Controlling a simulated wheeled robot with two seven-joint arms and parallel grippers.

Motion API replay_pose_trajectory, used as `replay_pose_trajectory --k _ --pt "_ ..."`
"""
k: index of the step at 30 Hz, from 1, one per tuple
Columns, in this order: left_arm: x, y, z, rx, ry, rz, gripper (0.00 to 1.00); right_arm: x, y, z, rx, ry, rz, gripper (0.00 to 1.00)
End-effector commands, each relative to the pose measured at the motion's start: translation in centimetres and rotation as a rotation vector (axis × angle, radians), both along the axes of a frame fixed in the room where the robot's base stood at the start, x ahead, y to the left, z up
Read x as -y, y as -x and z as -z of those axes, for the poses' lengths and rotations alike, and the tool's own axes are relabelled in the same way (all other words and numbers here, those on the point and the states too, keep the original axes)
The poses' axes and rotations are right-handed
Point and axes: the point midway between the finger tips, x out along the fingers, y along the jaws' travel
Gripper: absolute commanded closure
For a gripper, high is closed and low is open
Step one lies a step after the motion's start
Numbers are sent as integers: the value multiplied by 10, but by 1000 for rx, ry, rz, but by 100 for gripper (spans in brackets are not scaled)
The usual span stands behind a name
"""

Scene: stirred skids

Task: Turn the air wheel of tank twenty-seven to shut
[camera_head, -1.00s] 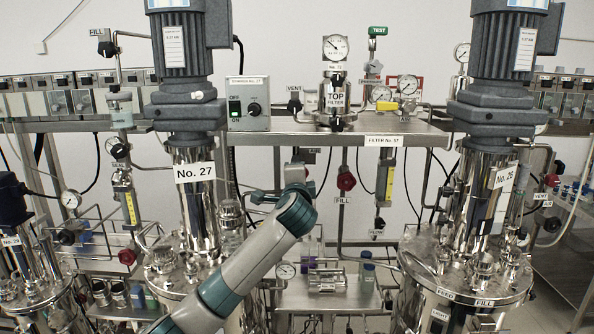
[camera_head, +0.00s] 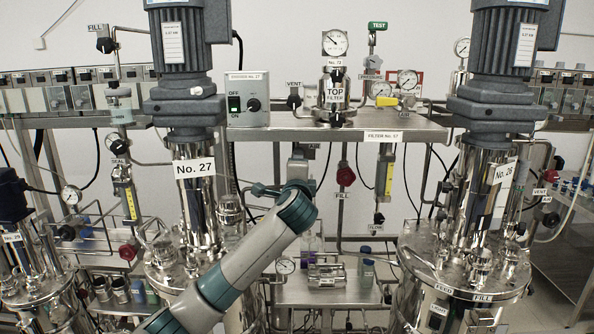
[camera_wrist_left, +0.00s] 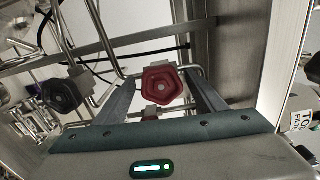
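Tank twenty-seven (camera_head: 194,205) stands left of centre in the head view, with a "No. 27" label. My left arm crosses in front of its right side. In the left wrist view my left gripper (camera_wrist_left: 160,78) is open, with its two fingers spread apart. A red wheel (camera_wrist_left: 162,85) shows between the fingers, with gaps on both sides; I cannot tell its depth. The head view shows a red wheel (camera_head: 127,252) left of the tank and another red wheel (camera_head: 345,176) above a "FILL" label. My left fingertips are hidden in the head view. My right gripper is not in view.
A black wheel (camera_wrist_left: 65,92) and thin pipes lie left of the gripper in the wrist view. A shelf (camera_head: 270,132) carries a control box (camera_head: 248,98) and the top filter (camera_head: 334,93). Tank twenty-six (camera_head: 485,205) stands at the right.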

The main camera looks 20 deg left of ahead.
Motion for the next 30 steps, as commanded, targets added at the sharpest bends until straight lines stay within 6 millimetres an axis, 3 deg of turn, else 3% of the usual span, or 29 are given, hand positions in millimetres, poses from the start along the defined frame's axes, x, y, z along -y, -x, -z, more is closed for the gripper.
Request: replay_pose_trajectory --k 8,14,20,30 --pt "1 3 -1 3 1 0 36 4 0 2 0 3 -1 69" --pt "5 18 1 4 2 0 36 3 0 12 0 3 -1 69" --pt "14 46 3 6 2 2 36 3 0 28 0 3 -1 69" --pt "33 110 3 5 2 3 36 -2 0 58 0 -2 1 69"
